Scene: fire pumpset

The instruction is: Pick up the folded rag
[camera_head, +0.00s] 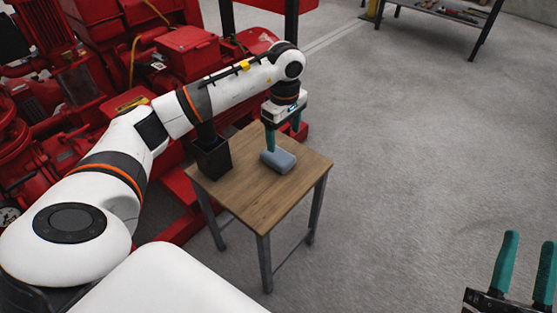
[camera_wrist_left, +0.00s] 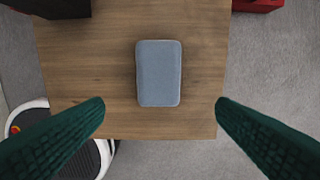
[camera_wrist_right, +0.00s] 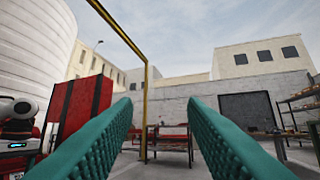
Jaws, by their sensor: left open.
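The folded rag (camera_head: 279,161) is a grey-blue rounded block lying on a small wooden table (camera_head: 262,201). In the left wrist view the rag (camera_wrist_left: 159,73) lies flat near the table's edge, its long side running up and down the picture. My left gripper (camera_head: 284,138) is above the rag and points down. In the left wrist view its green fingers (camera_wrist_left: 160,105) are wide apart, one on each side of the rag and nearer its lower end, with nothing between them. My right gripper (camera_head: 524,275) is open and empty at the lower right, away from the table.
A black open container (camera_head: 211,158) stands on the table left of the rag. Red pump machinery (camera_head: 105,80) fills the area behind and left of the table. Bare concrete floor (camera_head: 420,150) lies to the right. A workbench (camera_head: 440,12) stands at the back right.

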